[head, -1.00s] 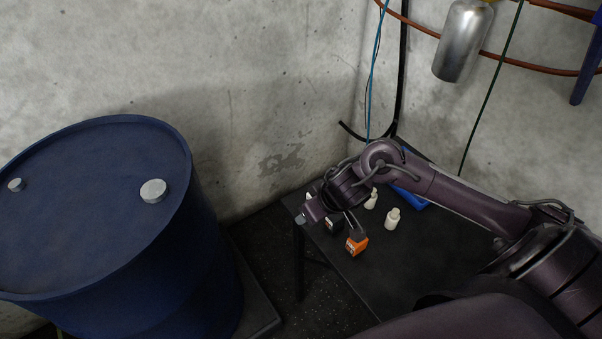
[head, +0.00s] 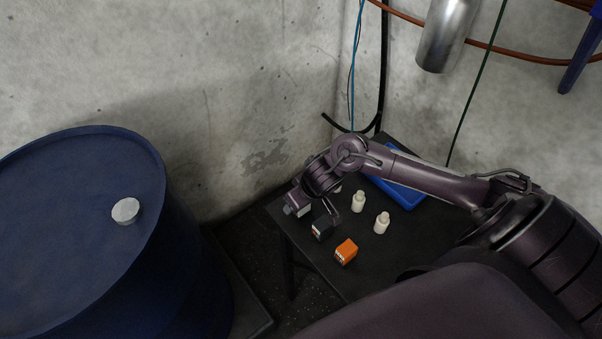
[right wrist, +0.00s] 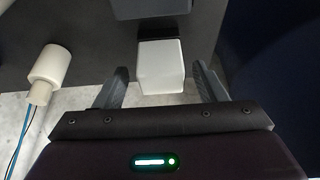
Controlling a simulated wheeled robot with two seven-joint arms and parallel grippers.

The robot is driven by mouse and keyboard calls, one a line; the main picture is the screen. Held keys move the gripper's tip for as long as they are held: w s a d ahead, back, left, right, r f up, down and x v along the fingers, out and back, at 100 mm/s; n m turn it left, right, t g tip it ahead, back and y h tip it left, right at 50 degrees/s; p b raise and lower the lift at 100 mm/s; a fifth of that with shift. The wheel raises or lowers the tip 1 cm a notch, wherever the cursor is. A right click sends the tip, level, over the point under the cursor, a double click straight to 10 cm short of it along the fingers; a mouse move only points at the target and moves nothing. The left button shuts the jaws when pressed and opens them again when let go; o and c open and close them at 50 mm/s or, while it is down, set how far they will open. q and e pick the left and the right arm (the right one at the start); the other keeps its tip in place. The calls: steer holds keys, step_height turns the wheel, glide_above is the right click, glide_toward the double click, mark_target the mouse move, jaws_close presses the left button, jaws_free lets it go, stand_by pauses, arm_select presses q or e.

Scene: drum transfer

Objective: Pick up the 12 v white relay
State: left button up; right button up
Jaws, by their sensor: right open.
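The white relay (right wrist: 160,66) shows in the right wrist view as a pale block with a dark base, between and just ahead of my fingertips. My right gripper (right wrist: 160,84) is open, with one finger on each side of the relay and visible gaps. In the head view, my right gripper (head: 313,210) is at the left far part of the dark table, and a white block face (head: 304,211) shows partly under it. My left gripper is out of view.
A dark relay (head: 322,228) and an orange relay (head: 346,252) stand close by on the table (head: 385,270). White bottles (head: 358,201) (head: 382,223) and a blue tray (head: 408,196) are to the right. A blue drum (head: 75,230) stands left.

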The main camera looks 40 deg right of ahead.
steer(key=shift+s+a+r, duration=0.1)
steer(key=shift+s+r, duration=0.05)
steer(key=c, duration=1)
steer(key=shift+c, duration=0.6)
steer(key=shift+r, duration=0.1)
